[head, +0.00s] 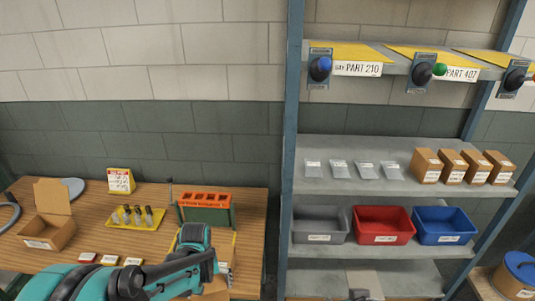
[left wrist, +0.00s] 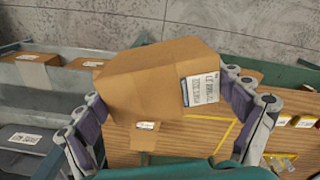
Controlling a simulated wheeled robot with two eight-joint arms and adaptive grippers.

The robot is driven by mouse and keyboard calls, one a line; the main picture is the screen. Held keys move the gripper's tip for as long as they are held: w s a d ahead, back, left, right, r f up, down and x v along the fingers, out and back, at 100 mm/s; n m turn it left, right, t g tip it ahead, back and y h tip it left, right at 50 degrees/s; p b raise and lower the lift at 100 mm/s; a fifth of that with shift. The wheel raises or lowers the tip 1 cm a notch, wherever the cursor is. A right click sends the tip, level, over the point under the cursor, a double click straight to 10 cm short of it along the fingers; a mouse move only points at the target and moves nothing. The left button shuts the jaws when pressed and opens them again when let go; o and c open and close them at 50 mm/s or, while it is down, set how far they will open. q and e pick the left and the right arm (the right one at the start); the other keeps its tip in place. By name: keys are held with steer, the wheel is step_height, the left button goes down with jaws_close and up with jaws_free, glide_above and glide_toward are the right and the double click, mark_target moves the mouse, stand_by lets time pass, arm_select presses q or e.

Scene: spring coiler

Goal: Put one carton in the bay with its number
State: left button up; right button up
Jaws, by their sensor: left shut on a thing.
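My left gripper (left wrist: 165,95) is shut on a brown carton (left wrist: 150,78), with one finger at each side of it. The carton has a white printed label on one face, too small to read. In the head view my left arm reaches in over the workbench, and its wrist largely hides the gripper and the carton. On the rack's upper shelf are bays with yellow floors; one sign reads PART 210 (head: 357,69) and another PART 407 (head: 460,74). A third bay (head: 497,56) is cut by the right edge, its number not visible.
The rack holds several small cartons (head: 452,167), flat bags, and grey (head: 320,225), red (head: 383,226) and blue (head: 444,226) bins. A blue upright (head: 291,130) stands between bench and rack. The workbench (head: 130,205) carries an open box (head: 48,228), a yellow tray and an orange-green rack (head: 206,208).

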arm_select(q)
steer(key=m, duration=0.3)
steer(key=shift+s+f, duration=0.1)
steer(key=shift+f, duration=0.2)
step_height(320, 180, down, 11)
steer(key=b, duration=1.1)
